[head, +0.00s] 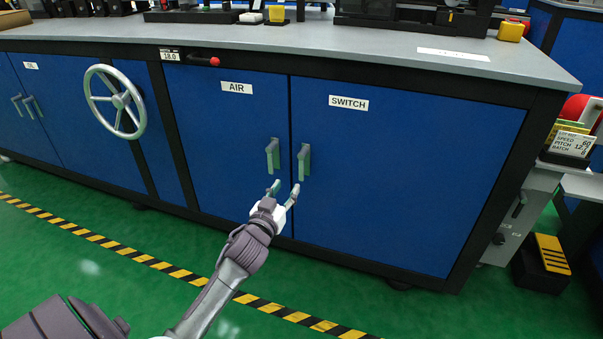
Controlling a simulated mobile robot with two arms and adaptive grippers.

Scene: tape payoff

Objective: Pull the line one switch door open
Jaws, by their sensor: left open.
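The blue switch door (405,180), labelled SWITCH, is shut in the right half of the cabinet front. Its upright grey-green handle (304,162) is at the door's left edge. The blue air door (225,140) is shut beside it, with its own handle (273,155) near the seam. My left gripper (284,188) is open and empty, just below the two handles in the picture. Its right finger appears just under the switch handle; I cannot tell how far it is from the door. My right gripper is not in view.
A grey handwheel (115,101) is on the cabinet at left. A red-knobbed lever (213,62) juts out under the grey worktop (300,44). A black and yellow pedal (545,262) stands at right. The green floor before the cabinet is clear, with striped tape (160,265).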

